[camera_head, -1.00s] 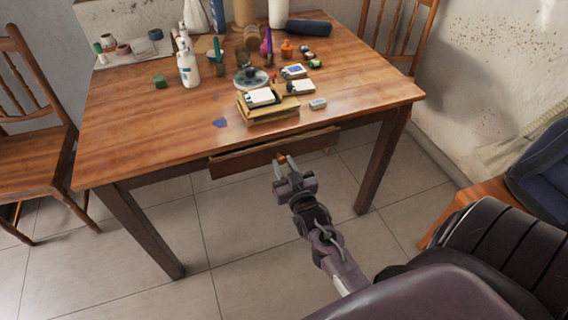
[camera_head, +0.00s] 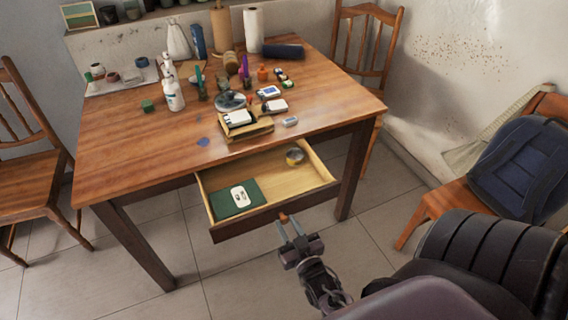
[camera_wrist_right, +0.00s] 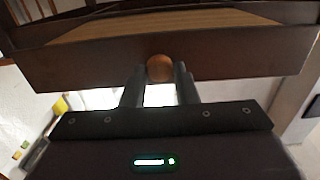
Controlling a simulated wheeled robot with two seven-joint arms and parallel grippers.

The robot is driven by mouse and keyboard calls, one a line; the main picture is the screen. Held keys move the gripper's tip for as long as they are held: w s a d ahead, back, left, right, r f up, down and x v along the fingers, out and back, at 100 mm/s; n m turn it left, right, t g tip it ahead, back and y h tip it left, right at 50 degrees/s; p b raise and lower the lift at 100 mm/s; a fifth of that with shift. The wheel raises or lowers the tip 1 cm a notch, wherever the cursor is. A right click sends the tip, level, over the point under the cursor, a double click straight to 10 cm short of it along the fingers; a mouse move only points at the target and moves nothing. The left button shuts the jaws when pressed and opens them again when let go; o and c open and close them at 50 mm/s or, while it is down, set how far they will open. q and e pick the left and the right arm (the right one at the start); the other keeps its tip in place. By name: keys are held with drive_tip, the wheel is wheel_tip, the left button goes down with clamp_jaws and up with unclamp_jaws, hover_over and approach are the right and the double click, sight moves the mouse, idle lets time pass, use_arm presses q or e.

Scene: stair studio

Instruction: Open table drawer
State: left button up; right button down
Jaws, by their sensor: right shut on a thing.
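The wooden table (camera_head: 150,140) has its drawer (camera_head: 266,214) pulled well out, with the pale wooden inside showing. In the drawer lie a green item with a white card (camera_head: 240,195) on the left and a small round tin (camera_head: 294,156) at the back right. My right gripper (camera_head: 289,225) is at the drawer's front, shut on the round wooden knob (camera_head: 283,217). In the right wrist view the knob (camera_wrist_right: 160,68) sits between the two fingertips (camera_wrist_right: 160,82), against the dark drawer front (camera_wrist_right: 90,62). My left gripper is not in view.
Bottles (camera_head: 172,95), boxes (camera_head: 240,124) and other small items stand on the table top. A chair (camera_head: 30,150) is at the left, another (camera_head: 368,40) behind. A chair with a blue backpack (camera_head: 520,170) is at the right. The tiled floor (camera_head: 240,270) before the drawer is clear.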

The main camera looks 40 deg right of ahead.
drive_tip(key=shift+s, duration=0.15)
drive_tip(key=c, duration=1.2)
unclamp_jaws()
drive_tip(key=shift+o, duration=0.2)
drive_tip(key=v, duration=0.7)
drive_tip(key=shift+s, duration=0.4)
drive_tip(key=shift+a, duration=0.1)
